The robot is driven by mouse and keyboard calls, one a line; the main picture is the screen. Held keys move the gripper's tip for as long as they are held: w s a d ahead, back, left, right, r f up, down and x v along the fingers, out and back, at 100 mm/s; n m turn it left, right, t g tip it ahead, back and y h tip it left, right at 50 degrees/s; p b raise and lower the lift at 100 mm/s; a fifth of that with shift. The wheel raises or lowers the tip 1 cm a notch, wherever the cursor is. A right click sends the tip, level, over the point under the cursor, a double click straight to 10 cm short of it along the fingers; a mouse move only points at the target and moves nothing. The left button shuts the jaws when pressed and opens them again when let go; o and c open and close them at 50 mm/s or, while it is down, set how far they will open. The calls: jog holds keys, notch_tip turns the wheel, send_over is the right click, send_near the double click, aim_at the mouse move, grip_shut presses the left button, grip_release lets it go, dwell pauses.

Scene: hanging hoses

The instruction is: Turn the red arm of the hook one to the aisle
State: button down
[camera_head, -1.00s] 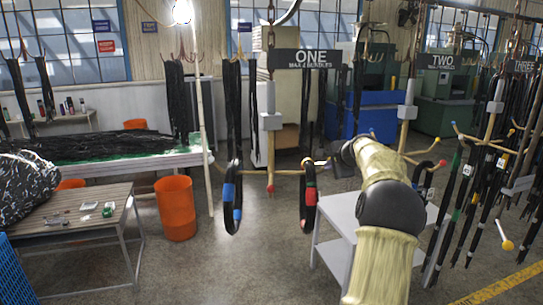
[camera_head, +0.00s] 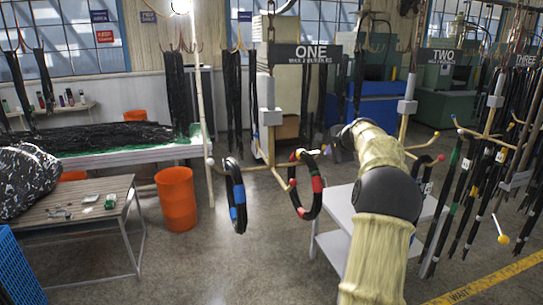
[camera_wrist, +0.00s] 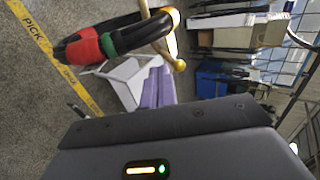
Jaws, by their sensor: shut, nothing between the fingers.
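Hook one hangs under the ONE sign (camera_head: 305,54), with a grey block (camera_head: 270,117) on its stem and brass arms (camera_head: 272,160) below. One arm points toward the camera and right, and its tip, which looks red (camera_head: 291,183), is beside the red-banded hose. A blue-banded black hose loop (camera_head: 236,195) hangs on the left arm and a red-banded loop (camera_head: 316,185) on the right. In the wrist view, a black hose with red and green bands (camera_wrist: 88,47) hangs near a brass arm (camera_wrist: 171,40).
Hook two (camera_head: 407,107) with its hoses stands right of my arm. A white table (camera_head: 340,215) is below, and an orange bin (camera_head: 176,198) and wooden table (camera_head: 100,190) are at left. Floor between them is clear.

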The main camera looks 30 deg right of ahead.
notch_tip(320, 180, up, 6)
jog(key=s+a, duration=0.1)
jog(key=a, duration=0.1)
jog(key=shift+s+f, duration=0.25)
dwell(0.3)
jog(key=s+a+b, duration=0.3)
jog(key=s+b, duration=0.6)
jog(key=s, duration=0.2)
jog(key=shift+s, duration=0.35)
dwell(0.5)
dwell(0.3)
